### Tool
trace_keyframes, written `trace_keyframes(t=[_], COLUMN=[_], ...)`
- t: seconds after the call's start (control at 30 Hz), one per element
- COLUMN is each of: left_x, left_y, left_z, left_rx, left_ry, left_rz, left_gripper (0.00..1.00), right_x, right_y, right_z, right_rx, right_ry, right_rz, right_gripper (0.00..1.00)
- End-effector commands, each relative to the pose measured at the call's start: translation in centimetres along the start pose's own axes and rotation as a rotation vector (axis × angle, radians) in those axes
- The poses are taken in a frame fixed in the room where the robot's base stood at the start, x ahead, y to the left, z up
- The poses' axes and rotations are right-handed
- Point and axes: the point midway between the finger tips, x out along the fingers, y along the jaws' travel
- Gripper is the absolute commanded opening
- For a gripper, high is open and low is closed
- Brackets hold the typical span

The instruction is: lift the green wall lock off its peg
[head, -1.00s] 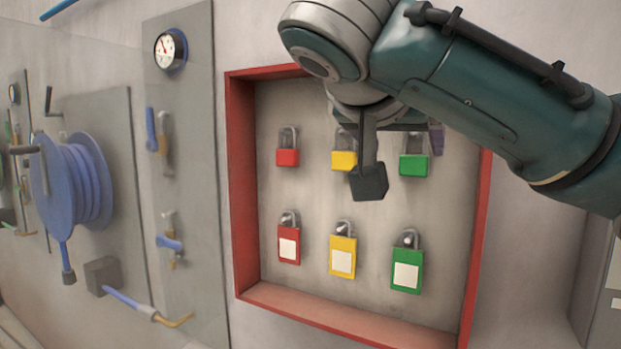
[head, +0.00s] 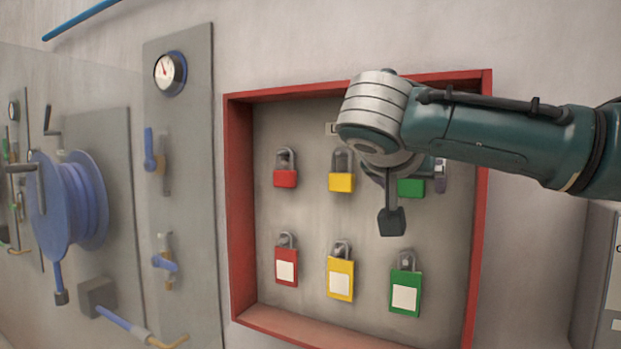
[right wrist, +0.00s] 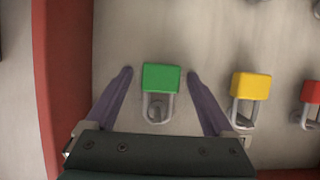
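A plain green lock (head: 411,187) hangs in the upper row of a red-framed wall board, at the right end. My right gripper (head: 415,197) is in front of it and hides its upper part. In the right wrist view the green lock (right wrist: 161,78) appears upside down between the two purple fingers of my right gripper (right wrist: 160,73). The fingers are spread, with a gap on each side of the lock. A second green lock (head: 405,294) with a white label hangs below in the lower row. My left gripper is not in view.
The board's red frame (head: 240,200) stands out around the locks. Yellow (head: 341,182) and red (head: 285,178) locks hang left of the green one, and labelled yellow (head: 340,277) and red (head: 286,268) ones hang below. A blue hose reel (head: 75,205) is at far left.

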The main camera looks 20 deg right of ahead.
Motion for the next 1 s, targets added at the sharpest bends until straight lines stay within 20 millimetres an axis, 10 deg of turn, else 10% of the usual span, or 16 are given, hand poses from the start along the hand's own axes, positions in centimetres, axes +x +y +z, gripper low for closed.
trace_keyframes(t=[0.77, 1.0], left_x=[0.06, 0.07], left_y=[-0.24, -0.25], left_z=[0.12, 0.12], left_rx=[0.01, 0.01], left_ry=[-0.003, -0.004], left_rz=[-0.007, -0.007], left_gripper=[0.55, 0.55], right_x=[-0.06, -0.07], right_y=[-0.04, -0.04], right_z=[0.0, -0.03], right_rx=[0.0, 0.0], right_ry=[0.0, 0.001], right_rz=[-0.001, -0.001], right_gripper=[0.01, 0.0])
